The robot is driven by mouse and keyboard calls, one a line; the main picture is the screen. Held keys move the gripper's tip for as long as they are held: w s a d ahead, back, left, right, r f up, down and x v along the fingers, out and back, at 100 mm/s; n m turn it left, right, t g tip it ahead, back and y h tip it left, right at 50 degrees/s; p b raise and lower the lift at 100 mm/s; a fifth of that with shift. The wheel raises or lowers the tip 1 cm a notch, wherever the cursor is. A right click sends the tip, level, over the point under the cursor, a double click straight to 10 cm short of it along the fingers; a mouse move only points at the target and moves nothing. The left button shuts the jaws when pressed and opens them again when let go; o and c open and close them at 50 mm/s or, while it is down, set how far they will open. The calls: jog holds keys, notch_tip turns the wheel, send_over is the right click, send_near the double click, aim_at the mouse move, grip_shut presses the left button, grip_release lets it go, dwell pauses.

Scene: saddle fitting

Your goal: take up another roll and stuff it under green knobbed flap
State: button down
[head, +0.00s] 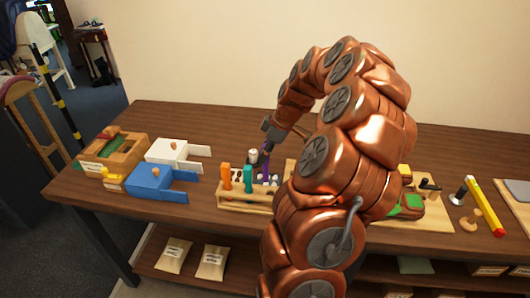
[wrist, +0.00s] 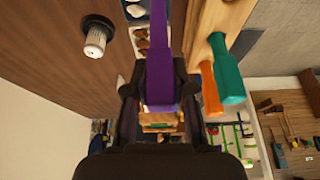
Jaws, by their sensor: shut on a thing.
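My gripper (wrist: 160,105) is shut on a purple handle-like piece (wrist: 162,60), which stands at the wooden rack (head: 240,208). The purple piece also shows as a thin strip in the head view (head: 266,165). I cannot tell whether it is clear of the rack. Small white and brown rounded pieces, possibly rolls, lie by the rack (wrist: 141,32). A green part (head: 411,204) shows on the wooden board at the right, partly behind my arm. I cannot make out a knob on it or whether anything is under it.
An orange handle (head: 226,176) and a teal handle (head: 248,179) stand in the rack close beside my gripper. A white-and-black cylinder (wrist: 97,35) stands nearby. Blue (head: 153,182) and white (head: 166,152) boxes are at the left. A yellow level-like bar (head: 485,207) lies at the right.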

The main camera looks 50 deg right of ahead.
aim_at(264, 145)
jog(key=shift+f+b, duration=0.9)
jog(key=shift+f, duration=0.1)
dwell(1.2)
jog(key=shift+f+b, duration=0.2)
jog(key=shift+b, duration=0.5)
dwell(1.9)
jog(key=shift+r, duration=0.1)
jog(key=shift+r, duration=3.6)
